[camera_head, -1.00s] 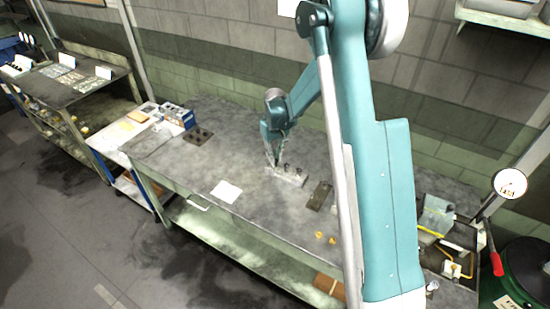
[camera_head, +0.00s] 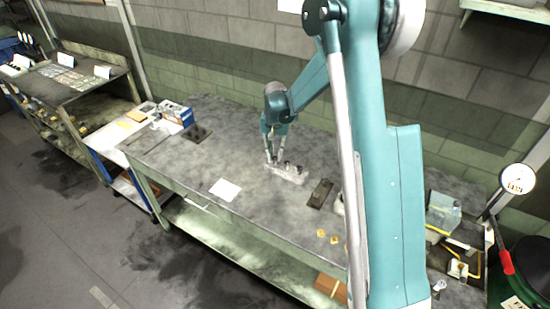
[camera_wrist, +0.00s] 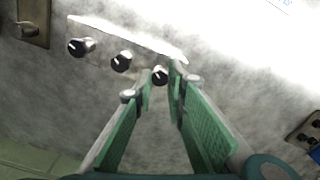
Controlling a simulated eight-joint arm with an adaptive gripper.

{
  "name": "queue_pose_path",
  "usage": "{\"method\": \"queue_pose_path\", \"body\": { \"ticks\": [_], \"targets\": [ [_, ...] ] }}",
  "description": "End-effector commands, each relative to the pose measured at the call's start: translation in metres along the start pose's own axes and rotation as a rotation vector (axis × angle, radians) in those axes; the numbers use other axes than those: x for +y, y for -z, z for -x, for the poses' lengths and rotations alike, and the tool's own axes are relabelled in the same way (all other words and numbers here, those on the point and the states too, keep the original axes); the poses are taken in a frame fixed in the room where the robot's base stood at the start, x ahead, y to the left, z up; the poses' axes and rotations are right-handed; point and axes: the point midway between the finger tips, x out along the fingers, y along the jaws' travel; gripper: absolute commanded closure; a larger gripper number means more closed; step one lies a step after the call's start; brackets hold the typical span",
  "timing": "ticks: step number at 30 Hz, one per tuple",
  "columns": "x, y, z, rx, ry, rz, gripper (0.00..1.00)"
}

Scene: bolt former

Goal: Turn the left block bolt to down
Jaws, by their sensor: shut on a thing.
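A pale grey block (camera_head: 288,173) lies on the workbench in the head view. The wrist view shows it as a light strip (camera_wrist: 100,36) with three dark-ended bolts. The left block bolt is the rightmost in the wrist view (camera_wrist: 160,75). The middle bolt (camera_wrist: 121,61) and the far bolt (camera_wrist: 80,47) stand free. My gripper (camera_head: 271,160) points down at the block's left end. In the wrist view its green-padded fingers (camera_wrist: 161,79) are on either side of the left bolt, shut on it. The exact contact is partly hidden.
A dark plate (camera_head: 320,193) lies right of the block. A white sheet (camera_head: 225,190) lies in front on the bench. A dark plate with holes (camera_head: 196,133) and a blue box (camera_head: 177,113) are to the left. Small yellow parts (camera_head: 321,233) lie near the front edge.

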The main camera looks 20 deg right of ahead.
Motion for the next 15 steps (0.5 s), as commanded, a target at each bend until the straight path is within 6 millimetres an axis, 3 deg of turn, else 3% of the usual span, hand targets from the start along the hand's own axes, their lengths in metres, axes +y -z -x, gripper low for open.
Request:
{"method": "queue_pose_path", "body": {
  "ticks": [15],
  "targets": [
    [0.0000,0.0005,0.0001,0.001,0.000,-0.329,0.98]
  ]
}}
